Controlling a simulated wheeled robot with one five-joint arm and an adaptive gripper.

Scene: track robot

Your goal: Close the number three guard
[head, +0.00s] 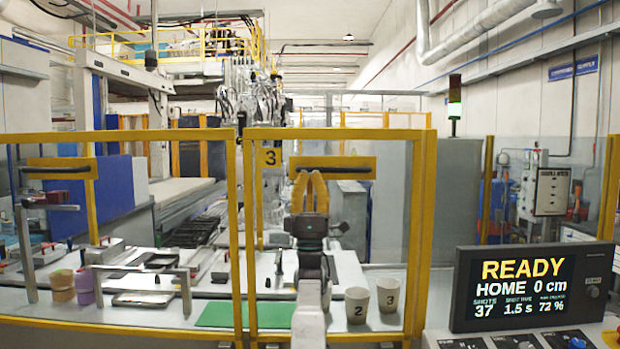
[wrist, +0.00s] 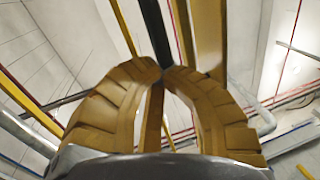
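The number three guard (head: 428,215) is a clear panel in a yellow frame, standing right in front of me, with a yellow "3" plate (head: 271,157) at its upper left. A yellow plate with a dark bar (head: 350,165), like a handle, lies across its upper part. My gripper (head: 309,174) points up in front of the left part of this handle and hides some of it. In the wrist view my yellow fingers (wrist: 161,68) curve together with tips meeting. A dark bar (wrist: 155,30) runs to the tips; I cannot tell whether they hold it.
Another yellow-framed guard (head: 115,138) with a similar handle stands at the left. Cups marked 2 (head: 357,305) and 3 (head: 388,296) stand low right of my arm. A green mat (head: 215,314) lies left of it. A READY screen (head: 530,288) stands at the right.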

